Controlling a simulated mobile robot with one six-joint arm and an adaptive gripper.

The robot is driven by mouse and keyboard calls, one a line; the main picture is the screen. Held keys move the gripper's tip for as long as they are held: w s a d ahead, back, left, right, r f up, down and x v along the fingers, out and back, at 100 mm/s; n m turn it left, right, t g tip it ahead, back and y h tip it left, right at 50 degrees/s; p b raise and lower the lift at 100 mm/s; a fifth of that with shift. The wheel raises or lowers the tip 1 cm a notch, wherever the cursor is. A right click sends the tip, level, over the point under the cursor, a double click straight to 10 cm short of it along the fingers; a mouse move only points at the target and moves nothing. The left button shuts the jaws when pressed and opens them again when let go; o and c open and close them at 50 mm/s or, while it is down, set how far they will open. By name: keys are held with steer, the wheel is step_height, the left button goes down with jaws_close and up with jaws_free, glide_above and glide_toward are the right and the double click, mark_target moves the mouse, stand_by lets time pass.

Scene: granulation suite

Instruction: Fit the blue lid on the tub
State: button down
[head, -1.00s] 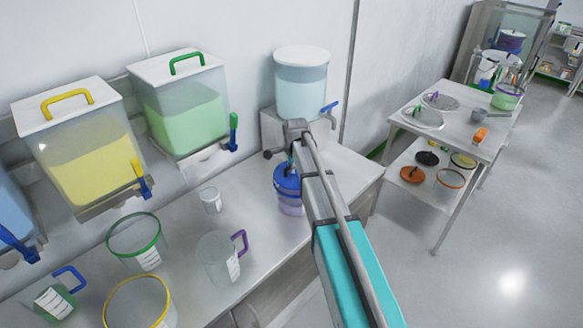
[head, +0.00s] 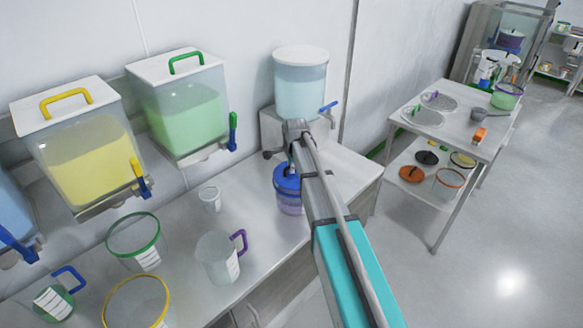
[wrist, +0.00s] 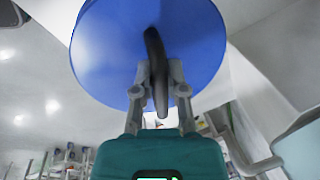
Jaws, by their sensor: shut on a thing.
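The blue lid (head: 286,182) is at the mouth of the tub (head: 291,204), a clear vessel with a purple tint on the counter. In the wrist view the lid (wrist: 95,45) fills the top, with a dark handle (wrist: 155,50) across its middle. My gripper (wrist: 159,92) is shut on this handle, one finger on each side. In the head view my arm covers the right part of the lid and tub. The lid appears level and over the tub; I cannot tell whether it is seated on the rim.
A water dispenser (head: 301,85) stands behind the tub, its blue-handled tap (head: 329,107) close to my arm. A small white cup (head: 210,198) and a purple-handled jug (head: 218,257) stand to the left. A steel cart (head: 455,135) with several lids is at the right.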

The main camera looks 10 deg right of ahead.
steer(key=shift+f+b, duration=1)
steer(key=shift+f, duration=0.05)
stand_by(0.9)
steer(key=c, duration=0.6)
jaws_free()
steer(key=shift+r, duration=0.1)
